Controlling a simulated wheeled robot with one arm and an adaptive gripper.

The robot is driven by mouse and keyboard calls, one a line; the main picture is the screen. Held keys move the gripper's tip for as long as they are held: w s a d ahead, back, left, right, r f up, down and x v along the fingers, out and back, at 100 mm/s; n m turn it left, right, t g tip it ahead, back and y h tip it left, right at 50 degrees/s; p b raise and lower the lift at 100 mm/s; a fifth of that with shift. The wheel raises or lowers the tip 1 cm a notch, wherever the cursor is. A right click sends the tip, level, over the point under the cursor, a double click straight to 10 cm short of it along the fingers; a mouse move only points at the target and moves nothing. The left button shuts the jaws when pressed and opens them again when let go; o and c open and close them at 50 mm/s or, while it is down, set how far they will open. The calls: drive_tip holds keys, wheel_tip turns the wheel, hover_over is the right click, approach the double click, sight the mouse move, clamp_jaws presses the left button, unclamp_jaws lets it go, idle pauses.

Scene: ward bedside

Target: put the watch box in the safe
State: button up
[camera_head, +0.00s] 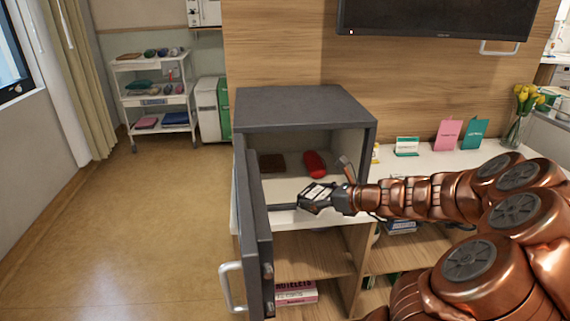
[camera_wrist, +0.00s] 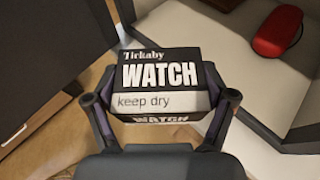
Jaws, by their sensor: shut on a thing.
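The watch box (camera_wrist: 160,75) is black and white, with "WATCH" and "keep dry" on it. In the wrist view my gripper (camera_wrist: 160,100) is shut on it, one finger on each side. The safe (camera_head: 305,108) is a dark grey box on the white counter, with its door (camera_head: 252,220) swung open at the left. In the head view my gripper (camera_head: 312,200) is in front of the safe's opening, reaching in from the right. The box is hard to make out there, between the gripper and the door.
A red case (camera_head: 315,164) and a brown wallet-like item (camera_head: 271,163) lie inside the safe. The red case also shows in the wrist view (camera_wrist: 277,31). Cards (camera_head: 448,134) and a vase of tulips (camera_head: 515,130) stand on the counter at right. The floor at left is clear.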

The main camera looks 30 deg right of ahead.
hover_over(294, 187)
drive_tip(key=shift+s+f+p, duration=0.15)
drive_tip(key=shift+f+p, duration=0.15)
drive_tip(key=shift+f, duration=2.15)
drive_tip(key=shift+f, duration=0.15)
drive_tip(key=o, duration=1.1)
drive_tip(key=v, duration=1.2)
